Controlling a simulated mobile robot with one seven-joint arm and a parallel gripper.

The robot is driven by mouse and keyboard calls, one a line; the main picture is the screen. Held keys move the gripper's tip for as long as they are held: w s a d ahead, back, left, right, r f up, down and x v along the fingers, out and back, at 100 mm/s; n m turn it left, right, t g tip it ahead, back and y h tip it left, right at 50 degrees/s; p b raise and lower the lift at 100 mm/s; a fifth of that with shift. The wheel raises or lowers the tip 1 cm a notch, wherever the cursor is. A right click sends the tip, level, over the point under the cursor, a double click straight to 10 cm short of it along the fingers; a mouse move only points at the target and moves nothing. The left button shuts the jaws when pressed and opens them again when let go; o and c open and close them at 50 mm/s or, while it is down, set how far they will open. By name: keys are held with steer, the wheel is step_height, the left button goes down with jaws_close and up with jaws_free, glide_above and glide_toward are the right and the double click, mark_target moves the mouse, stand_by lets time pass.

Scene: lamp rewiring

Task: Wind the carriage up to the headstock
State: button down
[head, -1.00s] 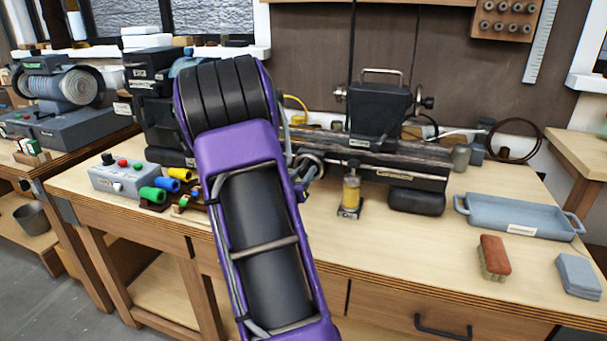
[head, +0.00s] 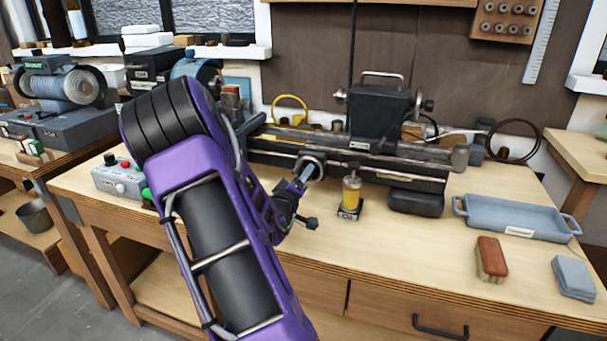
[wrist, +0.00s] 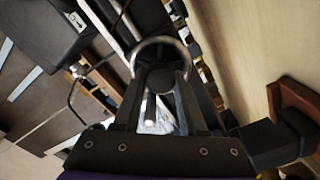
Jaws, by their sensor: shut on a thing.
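The dark lathe stands along the back of the bench. The round metal handwheel (head: 312,166) is at the front of the lathe, left of the oil bottle. The carriage behind it is hard to make out. My gripper (head: 301,182) is at this wheel and shut on it. In the wrist view the wheel's bright ring (wrist: 160,42) stands ahead of the dark fingers (wrist: 160,95). Which part of the wheel they grip is not clear.
A dark block with a top handle (head: 380,110) stands on the lathe to the right. A yellow oil bottle (head: 351,192) is close right of my gripper. A blue tray (head: 515,215), brush (head: 491,258) and grey-blue pads (head: 574,277) lie further right. A control box (head: 118,180) is at left.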

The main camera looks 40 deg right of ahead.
stand_by(0.4)
steer(key=shift+c, duration=2.3)
jaws_free()
steer(key=shift+a, duration=0.1)
steer(key=p+v, duration=0.1)
steer(key=v, duration=1.6)
steer(key=shift+s, duration=0.15)
steer(key=shift+a, duration=0.1)
